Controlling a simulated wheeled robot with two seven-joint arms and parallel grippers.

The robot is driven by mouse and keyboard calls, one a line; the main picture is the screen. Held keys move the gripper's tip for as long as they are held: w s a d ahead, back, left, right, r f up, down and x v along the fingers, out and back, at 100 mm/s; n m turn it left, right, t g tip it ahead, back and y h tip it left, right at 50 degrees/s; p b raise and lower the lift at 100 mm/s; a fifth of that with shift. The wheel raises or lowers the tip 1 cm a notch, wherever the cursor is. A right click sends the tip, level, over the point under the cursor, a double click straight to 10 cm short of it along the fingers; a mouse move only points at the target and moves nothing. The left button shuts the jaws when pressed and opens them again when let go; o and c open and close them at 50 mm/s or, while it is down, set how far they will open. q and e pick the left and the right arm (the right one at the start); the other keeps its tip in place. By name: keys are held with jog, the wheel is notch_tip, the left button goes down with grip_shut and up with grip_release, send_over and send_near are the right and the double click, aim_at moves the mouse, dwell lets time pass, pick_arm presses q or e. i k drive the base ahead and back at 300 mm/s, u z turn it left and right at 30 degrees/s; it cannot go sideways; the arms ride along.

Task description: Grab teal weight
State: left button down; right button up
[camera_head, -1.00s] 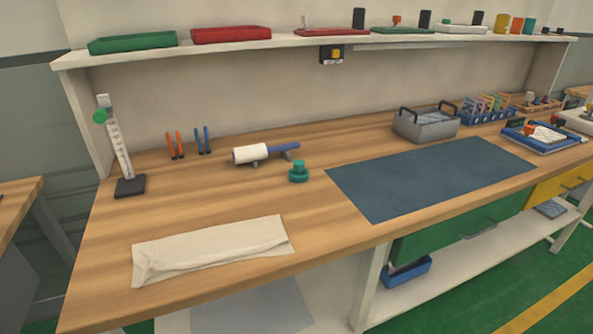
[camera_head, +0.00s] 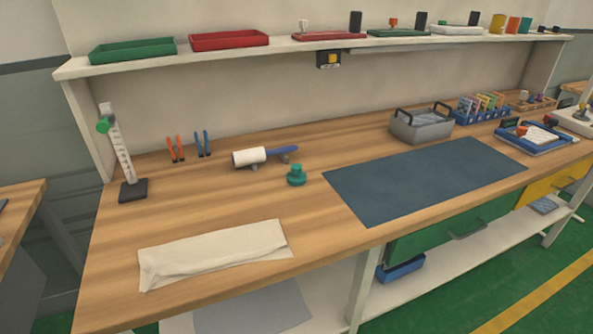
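The teal weight (camera_head: 296,176) stands upright on the wooden workbench (camera_head: 210,210). It has a wide round base and a smaller knob on top. It sits just left of the dark blue mat (camera_head: 420,180) and in front of the white roller with a blue handle (camera_head: 250,157). Nothing touches or covers it. Neither of my grippers shows in the head view.
A folded cream cloth (camera_head: 212,254) lies near the front edge. A height gauge (camera_head: 122,160) stands at the left. A grey tote (camera_head: 420,127) stands behind the mat. A shelf (camera_head: 300,44) with trays runs above the back. Bare wood surrounds the weight's front and left.

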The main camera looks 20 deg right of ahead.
aim_at(295, 177)
jog(key=k, duration=0.5)
jog(key=z, duration=1.2)
jog(key=i, duration=0.9)
jog(key=u, duration=1.05)
